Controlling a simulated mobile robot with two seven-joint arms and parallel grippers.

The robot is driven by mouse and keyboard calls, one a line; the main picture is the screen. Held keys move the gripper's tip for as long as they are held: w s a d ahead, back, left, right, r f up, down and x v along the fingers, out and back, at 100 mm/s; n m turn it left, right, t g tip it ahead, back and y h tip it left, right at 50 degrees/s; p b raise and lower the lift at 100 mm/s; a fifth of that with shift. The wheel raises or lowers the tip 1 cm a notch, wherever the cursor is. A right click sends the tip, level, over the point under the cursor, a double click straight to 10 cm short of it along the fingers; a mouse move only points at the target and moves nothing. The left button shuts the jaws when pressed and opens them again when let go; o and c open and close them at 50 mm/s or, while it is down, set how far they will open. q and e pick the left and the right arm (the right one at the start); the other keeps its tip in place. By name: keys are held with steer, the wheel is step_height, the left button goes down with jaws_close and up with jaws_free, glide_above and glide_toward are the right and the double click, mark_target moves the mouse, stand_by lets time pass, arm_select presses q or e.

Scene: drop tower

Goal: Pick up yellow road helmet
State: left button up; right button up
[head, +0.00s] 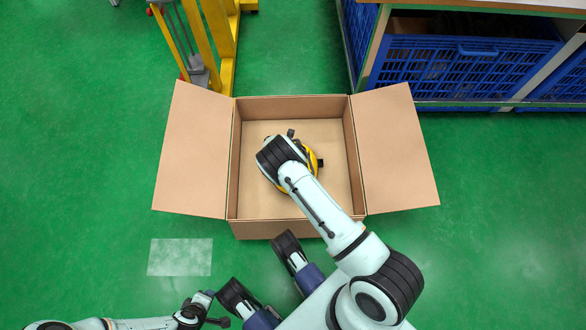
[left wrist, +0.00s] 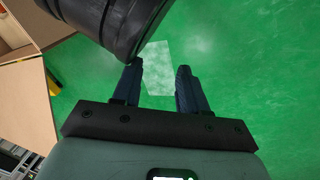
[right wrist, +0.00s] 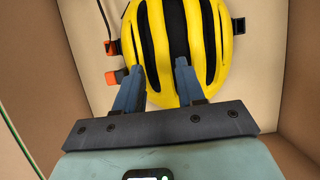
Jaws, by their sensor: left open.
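The yellow helmet (head: 313,162) with black vents lies inside an open cardboard box (head: 399,150); in the head view my right arm covers much of it. The right wrist view shows the helmet (right wrist: 211,45) close up, with black strips and orange-tipped straps at its left. My right gripper (right wrist: 157,68) is open, with its fingertips over the near part of the helmet; I cannot tell if they touch it. My left gripper (left wrist: 158,68) is open and empty above the green floor, outside the box. In the head view it is low at the left, near the bottom edge.
The box's side flaps are folded outward. A yellow metal frame (head: 228,45) stands behind the box at the left. Blue crates (head: 440,62) sit under a shelf at the back right. A pale floor patch (head: 180,257) lies left of the box, with free floor around it.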

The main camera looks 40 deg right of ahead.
steer(key=shift+d+f, duration=0.1)
steer(key=shift+f, duration=0.35)
steer(key=b+x, duration=0.2)
steer(key=x, duration=0.1)
steer(key=b+x, duration=0.1)
steer(key=shift+s+f, duration=0.2)
steer(key=shift+f, duration=0.05)
steer(key=shift+w, duration=0.1)
arm_select(q)
steer(key=s+a+f+g, duration=0.1)
steer(key=s+f+g, duration=0.1)
steer(key=s+f, duration=0.3)
steer(key=shift+s+f+n+g, duration=0.2)
steer(key=shift+s+n+g, duration=0.15)
steer(key=shift+s, duration=0.65)
arm_select(e)
jaws_close()
